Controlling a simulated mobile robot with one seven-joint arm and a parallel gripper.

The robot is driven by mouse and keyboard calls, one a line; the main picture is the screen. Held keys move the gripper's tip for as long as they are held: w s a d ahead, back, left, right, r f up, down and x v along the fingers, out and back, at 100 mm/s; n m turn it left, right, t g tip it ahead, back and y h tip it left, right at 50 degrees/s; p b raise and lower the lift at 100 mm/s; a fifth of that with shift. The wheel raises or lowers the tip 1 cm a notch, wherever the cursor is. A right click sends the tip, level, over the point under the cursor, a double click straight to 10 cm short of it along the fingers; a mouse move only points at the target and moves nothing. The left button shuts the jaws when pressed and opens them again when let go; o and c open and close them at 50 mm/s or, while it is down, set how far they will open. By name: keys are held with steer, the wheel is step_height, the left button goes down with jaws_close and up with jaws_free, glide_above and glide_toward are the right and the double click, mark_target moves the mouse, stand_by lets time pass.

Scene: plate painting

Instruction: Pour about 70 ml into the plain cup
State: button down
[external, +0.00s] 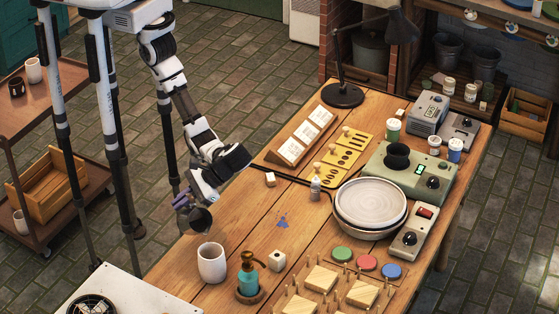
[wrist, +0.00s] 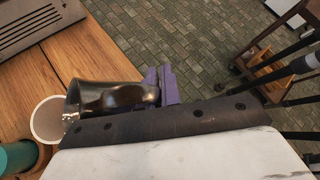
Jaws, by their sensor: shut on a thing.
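The plain white cup (external: 211,263) stands upright on the wooden table near its left edge. It also shows in the wrist view (wrist: 47,122), partly hidden by the jug. My gripper (external: 184,201), with purple fingers (wrist: 163,86), is shut on the handle side of a dark, shiny jug (wrist: 92,97). The jug also shows in the external view (external: 201,220), above and slightly left of the cup and apart from it. It looks tilted, with its mouth end toward the cup in the wrist view. A small pale spot shows at its lip; I cannot tell whether liquid is flowing.
Stacked plates (external: 370,206) sit farther right. A grey vented box (external: 120,293) lies at the lower left. The table behind the cup is mostly clear.

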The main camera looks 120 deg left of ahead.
steer(key=shift+s+a+f+t, duration=0.1)
steer(key=shift+s+f+t, duration=0.05)
steer(key=shift+f+t, duration=0.2)
steer(key=s+a+f+m+t+h+b, duration=0.1)
steer(key=s+f+m+t+h+b, duration=0.1)
steer(key=f, duration=0.3)
steer(key=s+a+f+m+t+h+b, duration=0.1)
steer(key=f+m+t+h+b, duration=0.1)
steer(key=f, duration=0.3)
steer(key=shift+s+a+f+m+t, duration=0.25)
steer(key=shift+s+f+m+t, duration=0.15)
steer(key=shift+t, duration=0.15)
